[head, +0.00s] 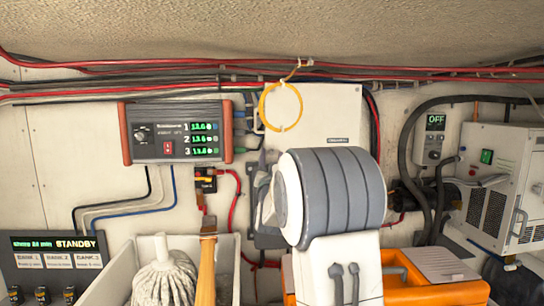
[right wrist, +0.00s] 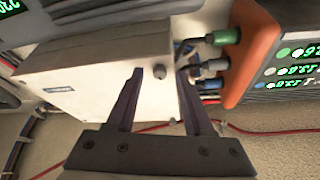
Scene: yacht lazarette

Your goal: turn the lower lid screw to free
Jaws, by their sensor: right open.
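The white lidded box (head: 325,112) is fixed to the back wall, and its corner fills the middle of the right wrist view (right wrist: 90,75). In that view, which is turned over, a small dark knob that looks like a lid screw (right wrist: 160,72) shows at the box's side, between my fingertips in the picture. A second dark knob (right wrist: 173,121) sits further down in the picture. My right gripper (right wrist: 162,75) is open and empty; I cannot tell whether it touches the screw. In the head view my right gripper (head: 260,165) is partly hidden by my own arm. My left gripper is out of sight.
A red-ended meter panel (head: 175,132) is left of the box, with cable plugs (right wrist: 213,67) close to the fingers. A yellow cable loop (head: 281,107) hangs over the box's front. A bin with a mop (head: 163,275) and an orange case (head: 435,290) are below.

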